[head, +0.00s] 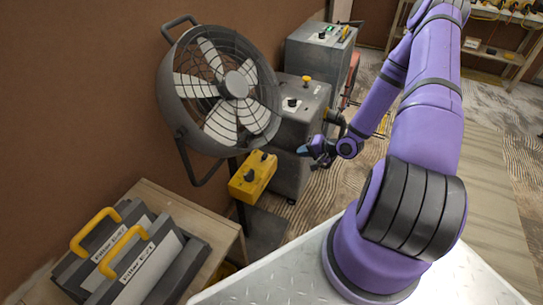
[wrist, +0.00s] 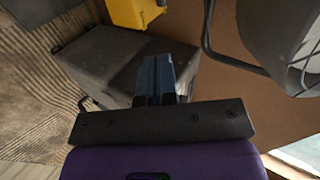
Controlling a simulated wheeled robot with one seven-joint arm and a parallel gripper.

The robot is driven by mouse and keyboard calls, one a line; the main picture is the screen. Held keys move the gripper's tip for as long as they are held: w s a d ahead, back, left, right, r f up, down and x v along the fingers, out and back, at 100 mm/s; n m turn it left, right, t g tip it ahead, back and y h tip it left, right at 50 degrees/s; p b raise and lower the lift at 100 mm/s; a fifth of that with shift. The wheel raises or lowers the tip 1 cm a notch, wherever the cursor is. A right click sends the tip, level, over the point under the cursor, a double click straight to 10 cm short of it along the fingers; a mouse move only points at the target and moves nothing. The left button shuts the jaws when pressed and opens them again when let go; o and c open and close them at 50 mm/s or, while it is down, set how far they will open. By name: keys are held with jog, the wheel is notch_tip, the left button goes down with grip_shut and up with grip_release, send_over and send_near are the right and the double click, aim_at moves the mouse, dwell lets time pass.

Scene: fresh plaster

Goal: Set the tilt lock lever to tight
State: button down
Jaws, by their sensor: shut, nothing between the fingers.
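The grey drum fan (head: 222,90) stands on a post at left centre in the head view; its rim and bracket show at the right of the wrist view (wrist: 275,40). A yellow box (head: 253,177) with dark knobs sits below the fan, and its edge shows at the top of the wrist view (wrist: 135,10). I cannot pick out the tilt lock lever or its setting. My gripper (head: 305,150) is shut and empty, right of the fan and the yellow box, apart from both. Its fingers also show in the wrist view (wrist: 154,75).
A grey machine (head: 293,140) with a yellow knob stands behind my gripper, and another grey cabinet (head: 320,55) stands beyond. Two filter panels with yellow handles (head: 97,232) rest on a wooden table (head: 222,235) at lower left. Open floor lies to the right.

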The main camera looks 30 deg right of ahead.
aim_at(266, 156)
jog(key=shift+s+a+f+m+t+y, duration=0.3)
jog(key=shift+a+f+m+t, duration=0.2)
jog(key=shift+f, duration=0.15)
jog(key=x, duration=1.4)
jog(key=shift+w+r+g, duration=0.15)
jog(key=shift+g, duration=0.25)
